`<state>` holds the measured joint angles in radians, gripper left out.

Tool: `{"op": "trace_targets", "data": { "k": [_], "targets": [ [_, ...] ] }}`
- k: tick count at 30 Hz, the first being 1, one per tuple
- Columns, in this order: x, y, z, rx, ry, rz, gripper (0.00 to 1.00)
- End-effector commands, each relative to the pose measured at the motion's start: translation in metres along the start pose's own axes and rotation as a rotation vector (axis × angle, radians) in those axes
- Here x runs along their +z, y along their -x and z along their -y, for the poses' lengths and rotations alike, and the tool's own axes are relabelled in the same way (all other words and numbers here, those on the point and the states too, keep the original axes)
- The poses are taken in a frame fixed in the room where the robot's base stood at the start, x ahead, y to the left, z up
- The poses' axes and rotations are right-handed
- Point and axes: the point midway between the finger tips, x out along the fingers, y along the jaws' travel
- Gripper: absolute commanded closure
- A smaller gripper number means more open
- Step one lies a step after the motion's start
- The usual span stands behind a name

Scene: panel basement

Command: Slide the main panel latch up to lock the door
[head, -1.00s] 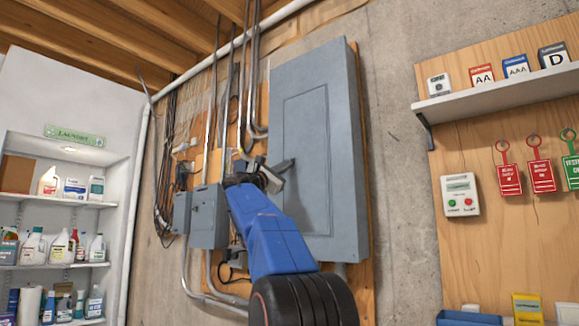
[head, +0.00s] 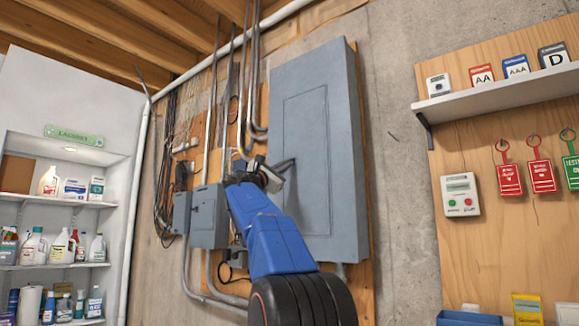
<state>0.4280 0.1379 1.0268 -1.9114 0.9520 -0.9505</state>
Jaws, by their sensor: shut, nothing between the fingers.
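The main panel (head: 308,130) is a large grey metal box on the wall, and its door (head: 310,170) looks flush with the frame. The dark latch (head: 287,165) shows at the left edge of the door, partly hidden by my gripper. My gripper (head: 279,172) is shut with nothing between its fingers. Its tip is at the latch, but I cannot tell whether it touches it. My blue arm covers the lower left of the panel.
Two smaller grey boxes (head: 208,216) sit left of the main panel, with conduits and cables (head: 165,180) around them. Bare concrete wall (head: 395,170) lies between.

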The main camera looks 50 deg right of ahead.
Motion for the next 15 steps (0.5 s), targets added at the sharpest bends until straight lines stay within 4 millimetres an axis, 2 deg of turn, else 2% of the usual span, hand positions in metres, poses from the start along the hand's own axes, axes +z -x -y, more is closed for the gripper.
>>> {"op": "trace_targets", "data": {
  "k": [10, 15],
  "targets": [
    [-0.0001, 0.0012, 0.0002, 0.0, -0.001, 0.0, 1.0],
    [0.0029, 0.0088, -0.0031, 0.001, -0.001, 0.0, 1.0]
  ]
}}
